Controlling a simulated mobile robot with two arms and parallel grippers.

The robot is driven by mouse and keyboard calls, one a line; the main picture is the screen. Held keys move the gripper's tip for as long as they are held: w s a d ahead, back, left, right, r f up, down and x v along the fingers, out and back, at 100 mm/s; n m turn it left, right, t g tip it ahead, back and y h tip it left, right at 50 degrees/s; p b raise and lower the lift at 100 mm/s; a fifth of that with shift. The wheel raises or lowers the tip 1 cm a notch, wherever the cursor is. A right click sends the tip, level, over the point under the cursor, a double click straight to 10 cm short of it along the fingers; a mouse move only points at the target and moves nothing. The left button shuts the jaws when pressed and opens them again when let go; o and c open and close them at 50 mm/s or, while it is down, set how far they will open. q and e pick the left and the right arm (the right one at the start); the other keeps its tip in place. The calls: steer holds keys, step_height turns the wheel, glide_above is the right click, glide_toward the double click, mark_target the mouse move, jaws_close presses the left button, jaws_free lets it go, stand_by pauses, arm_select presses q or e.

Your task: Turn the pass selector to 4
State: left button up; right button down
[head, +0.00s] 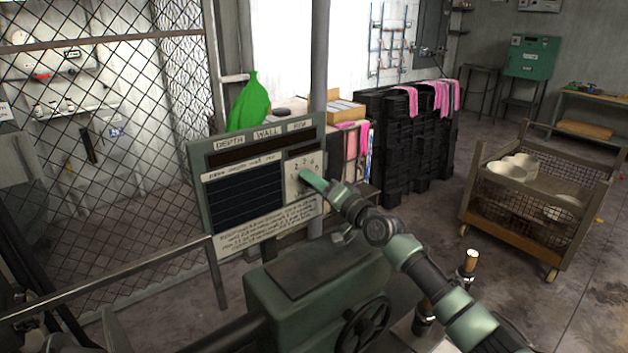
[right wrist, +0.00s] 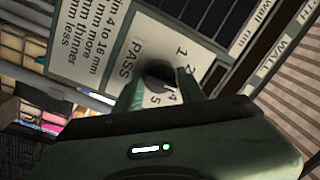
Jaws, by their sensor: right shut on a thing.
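The pass selector is a small dark round knob (right wrist: 160,75) on a pale plate marked PASS, with numerals around it. In the right wrist view 1, 2, 4 and 5 can be read; where the knob points cannot be told. My right gripper (right wrist: 163,88) is shut on the knob, a green finger on either side. In the head view my right gripper (head: 312,180) reaches the selector plate (head: 303,163) on the right of the green gauge panel (head: 207,215) and hides the knob. My left gripper is not in view.
The panel stands behind a green machine (head: 290,285) with a handwheel (head: 364,325). A wire-mesh fence (head: 110,120) is on the left. Black stacked crates (head: 405,140) stand behind, and a cart (head: 545,225) with pale bowls is on the right. Floor between is open.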

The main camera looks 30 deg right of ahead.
steer(key=shift+f+m+h+p, duration=0.1)
steer(key=shift+m+h+p, duration=0.4)
steer(key=shift+m+p, duration=2.5)
steer(key=shift+a+f+m+b, duration=0.1)
steer(key=shift+m+b, duration=1)
steer(key=shift+m, duration=0.1)
steer(key=c, duration=0.9)
jaws_free()
steer(key=shift+s, duration=0.15)
steer(key=s, duration=0.2)
steer(key=s+b, duration=0.1)
steer(key=s, duration=0.4)
steer(key=shift+s+d+f, duration=0.2)
steer(key=shift+s+d, duration=0.1)
